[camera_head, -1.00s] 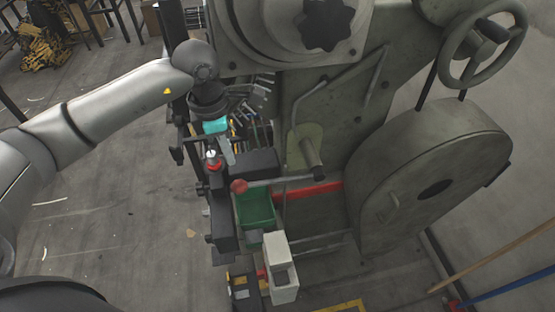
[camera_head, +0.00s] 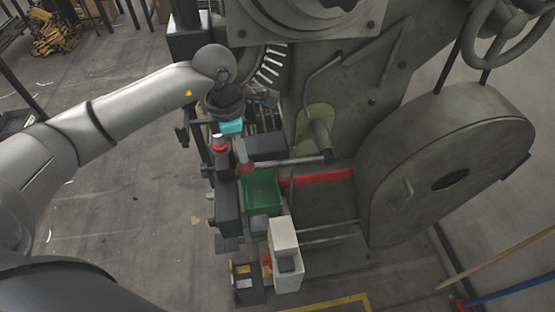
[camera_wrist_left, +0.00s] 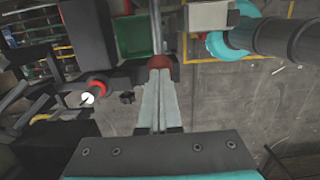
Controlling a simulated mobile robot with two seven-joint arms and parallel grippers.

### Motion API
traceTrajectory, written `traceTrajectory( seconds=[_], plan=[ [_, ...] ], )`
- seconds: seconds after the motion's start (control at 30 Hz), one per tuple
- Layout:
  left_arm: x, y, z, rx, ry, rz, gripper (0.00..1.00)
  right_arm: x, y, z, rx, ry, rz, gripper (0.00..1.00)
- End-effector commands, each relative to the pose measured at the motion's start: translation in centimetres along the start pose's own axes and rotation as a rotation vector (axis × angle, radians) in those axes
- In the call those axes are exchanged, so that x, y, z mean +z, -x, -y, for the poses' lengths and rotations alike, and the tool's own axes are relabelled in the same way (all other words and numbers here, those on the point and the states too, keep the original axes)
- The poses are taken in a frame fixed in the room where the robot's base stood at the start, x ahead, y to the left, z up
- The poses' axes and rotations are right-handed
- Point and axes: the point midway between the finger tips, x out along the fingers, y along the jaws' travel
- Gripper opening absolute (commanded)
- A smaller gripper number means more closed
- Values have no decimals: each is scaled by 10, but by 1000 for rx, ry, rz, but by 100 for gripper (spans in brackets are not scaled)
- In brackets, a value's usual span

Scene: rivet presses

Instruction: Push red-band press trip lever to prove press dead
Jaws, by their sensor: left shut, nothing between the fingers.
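The press (camera_head: 400,130) is a large grey-green machine with a red band (camera_head: 322,178) low on its frame. A metal trip lever (camera_head: 290,162) reaches out from it to the left and ends in a red ball knob (camera_head: 246,168). My left gripper (camera_head: 241,154) is shut and empty, its fingertips at the knob. In the left wrist view my gripper's fingertips (camera_wrist_left: 158,76) point straight at the red knob (camera_wrist_left: 159,62) and partly cover it. They look touching or nearly so; I cannot tell which. My right gripper is not in view.
A red-and-white button (camera_head: 219,143) on a dark post stands just left of the lever; it also shows in the wrist view (camera_wrist_left: 96,88). A green bin (camera_head: 262,190) and a white box (camera_head: 285,250) are below the lever.

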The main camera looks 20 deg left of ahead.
Motion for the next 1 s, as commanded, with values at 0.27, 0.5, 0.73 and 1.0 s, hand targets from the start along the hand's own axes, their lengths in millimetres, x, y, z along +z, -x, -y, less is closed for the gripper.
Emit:
traceTrajectory(
  seconds=[0.27, 0.5, 0.73, 1.0],
  plan=[
    [-2, -9, 0, 0, 0, 0, 0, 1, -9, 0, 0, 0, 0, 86],
    [-5, -19, 0, 0, 0, 0, 0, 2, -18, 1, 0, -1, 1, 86],
    [-5, -18, 0, -1, 0, 0, 0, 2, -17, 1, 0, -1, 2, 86],
    [-8, -33, 0, -1, 0, -2, 0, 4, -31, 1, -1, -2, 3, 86]
  ],
)
